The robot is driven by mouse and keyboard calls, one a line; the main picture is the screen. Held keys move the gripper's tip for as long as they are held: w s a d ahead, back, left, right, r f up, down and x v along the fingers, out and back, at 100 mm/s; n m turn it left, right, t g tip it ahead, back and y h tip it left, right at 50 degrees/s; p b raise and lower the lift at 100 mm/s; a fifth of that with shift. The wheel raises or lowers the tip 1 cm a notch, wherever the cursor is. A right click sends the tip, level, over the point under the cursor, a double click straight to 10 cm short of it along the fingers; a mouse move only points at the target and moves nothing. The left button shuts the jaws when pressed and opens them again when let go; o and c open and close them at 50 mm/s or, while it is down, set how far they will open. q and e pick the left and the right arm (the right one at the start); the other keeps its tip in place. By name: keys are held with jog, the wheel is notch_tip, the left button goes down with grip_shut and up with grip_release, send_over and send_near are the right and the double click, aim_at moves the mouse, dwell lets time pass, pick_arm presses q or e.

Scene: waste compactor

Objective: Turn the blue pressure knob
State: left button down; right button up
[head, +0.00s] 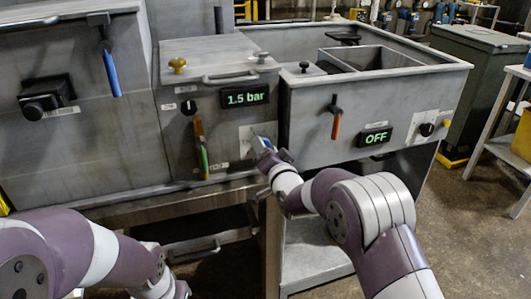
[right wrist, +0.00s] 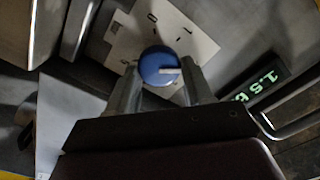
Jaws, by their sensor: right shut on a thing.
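The blue pressure knob (right wrist: 160,66) sits on a light plate (right wrist: 152,30) with printed marks, and a white pointer line shows on its face. My right gripper (right wrist: 162,82) is shut on the knob, one finger at each side. In the head view the right gripper (head: 264,146) reaches the front of the middle unit and hides most of the knob. A display (head: 245,97) above it reads 1.5 bar. My left arm shows at the lower left, with its gripper out of view.
An orange-handled lever (head: 336,122) and a display reading OFF (head: 375,137) are on the right unit. A blue-handled lever (head: 112,75) hangs at the upper left.

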jog(key=shift+f+m+b, duration=0.15)
jog(key=shift+m+b, duration=0.65)
jog(key=shift+m, duration=3.2)
jog(key=o, duration=1)
jog(key=shift+d, duration=0.1)
jog(key=p+v, duration=0.1)
jog(key=v, duration=1.1)
jog(key=shift+s+d, duration=0.1)
jog(key=shift+s, duration=0.2)
